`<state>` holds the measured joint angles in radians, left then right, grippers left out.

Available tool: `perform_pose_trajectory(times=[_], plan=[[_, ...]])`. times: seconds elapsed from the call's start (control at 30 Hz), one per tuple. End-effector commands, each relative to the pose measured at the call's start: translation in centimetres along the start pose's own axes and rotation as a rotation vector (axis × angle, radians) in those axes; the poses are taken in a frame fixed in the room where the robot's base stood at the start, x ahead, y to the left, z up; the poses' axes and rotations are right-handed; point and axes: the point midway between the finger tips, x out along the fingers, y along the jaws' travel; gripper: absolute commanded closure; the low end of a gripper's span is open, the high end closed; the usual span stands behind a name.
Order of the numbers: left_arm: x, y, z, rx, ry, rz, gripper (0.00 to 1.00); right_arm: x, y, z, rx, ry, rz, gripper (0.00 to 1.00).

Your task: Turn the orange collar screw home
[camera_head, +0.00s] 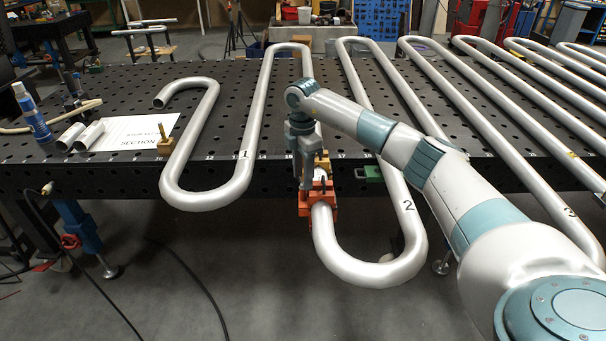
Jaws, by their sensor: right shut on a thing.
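The orange collar (308,205) sits around the serpentine pipe (372,270) near the left side of the bend marked 2, at the table's front edge. My right gripper (312,178) comes down onto the collar from above, with my right arm reaching in from the lower right. It is shut on the collar's screw; the screw itself is mostly hidden by the fingers. A small brass-coloured block (323,160) is just behind the fingers. My left gripper does not show.
The black perforated table (110,95) carries the coils. A second bend (205,200), marked 1, overhangs the front edge on the left.

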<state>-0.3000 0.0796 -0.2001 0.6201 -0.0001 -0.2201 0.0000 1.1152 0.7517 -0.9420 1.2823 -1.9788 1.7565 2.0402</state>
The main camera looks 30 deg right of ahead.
Motion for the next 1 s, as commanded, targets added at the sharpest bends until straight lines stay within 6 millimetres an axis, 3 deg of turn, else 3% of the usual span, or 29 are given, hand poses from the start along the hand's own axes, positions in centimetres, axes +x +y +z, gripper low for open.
perform_pose_trajectory(times=[0.03, 0.43, 1.0], plan=[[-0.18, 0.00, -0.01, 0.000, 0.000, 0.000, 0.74, -0.67, 0.34, 0.06, 0.044, 0.002, 0.013, 0.84], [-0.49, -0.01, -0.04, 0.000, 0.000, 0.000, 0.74, -0.74, 0.40, 0.04, 0.298, 0.005, 0.014, 0.84], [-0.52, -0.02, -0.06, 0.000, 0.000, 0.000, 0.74, -0.75, 0.43, 0.05, 0.346, 0.006, 0.016, 0.84]])
